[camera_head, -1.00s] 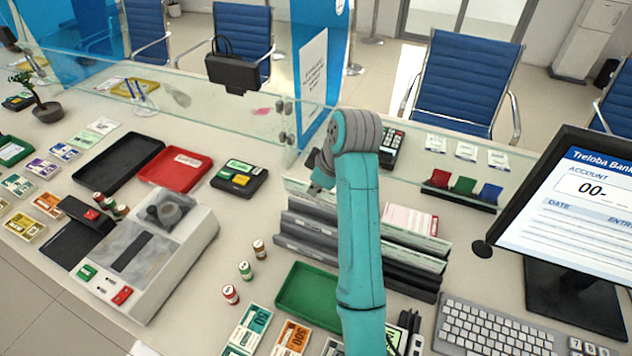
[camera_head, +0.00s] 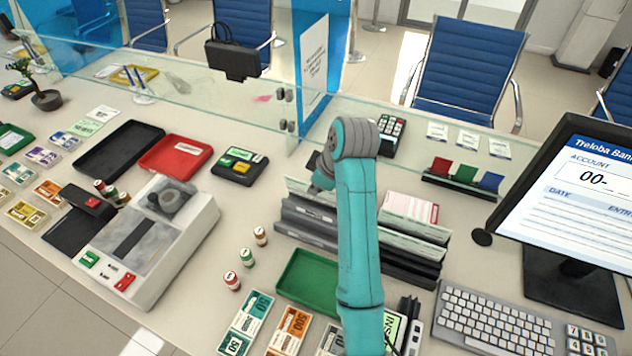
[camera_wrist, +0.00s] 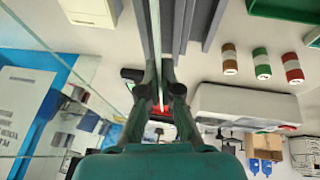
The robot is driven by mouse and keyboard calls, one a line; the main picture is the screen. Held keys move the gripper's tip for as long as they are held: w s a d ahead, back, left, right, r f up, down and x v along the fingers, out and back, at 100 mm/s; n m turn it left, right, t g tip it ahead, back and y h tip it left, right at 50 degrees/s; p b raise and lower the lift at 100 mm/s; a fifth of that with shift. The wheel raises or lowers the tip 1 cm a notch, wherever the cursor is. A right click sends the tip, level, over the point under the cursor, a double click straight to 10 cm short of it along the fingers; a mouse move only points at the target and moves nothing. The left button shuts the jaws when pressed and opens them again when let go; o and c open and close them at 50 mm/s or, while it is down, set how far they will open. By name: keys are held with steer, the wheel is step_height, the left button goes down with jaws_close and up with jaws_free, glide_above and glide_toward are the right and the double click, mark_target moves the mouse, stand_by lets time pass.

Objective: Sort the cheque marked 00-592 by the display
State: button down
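The display (camera_head: 585,205) at the right shows "ACCOUNT 00-"; the rest of its number cannot be read. A dark grey sorting rack (camera_head: 305,228) with several slots stands mid-counter, partly behind my arm. A pale slip (camera_head: 298,186) stands at its back left; pale green slips (camera_head: 415,241) and a pink-marked slip (camera_head: 410,207) stand at its right. No cheque number is legible. My gripper (camera_wrist: 159,72) is at the rack's back left, partly hidden in the head view. Its fingers appear closed on the thin pale slip (camera_wrist: 157,92), seen edge-on in the wrist view.
A glass screen (camera_head: 200,95) runs behind the rack. A green tray (camera_head: 290,297), coin rolls (camera_head: 246,258) and banknotes (camera_head: 245,322) lie in front. A grey counting machine (camera_head: 160,240) is at left, a keyboard (camera_head: 495,320) at right. A card terminal (camera_head: 390,132) stands behind my arm.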

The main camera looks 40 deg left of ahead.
steer(key=shift+f, duration=1.7)
steer(key=c, duration=1.2)
jaws_free()
steer(key=shift+c, duration=0.2)
steer(key=shift+r, duration=3.45)
steer(key=shift+s, duration=0.1)
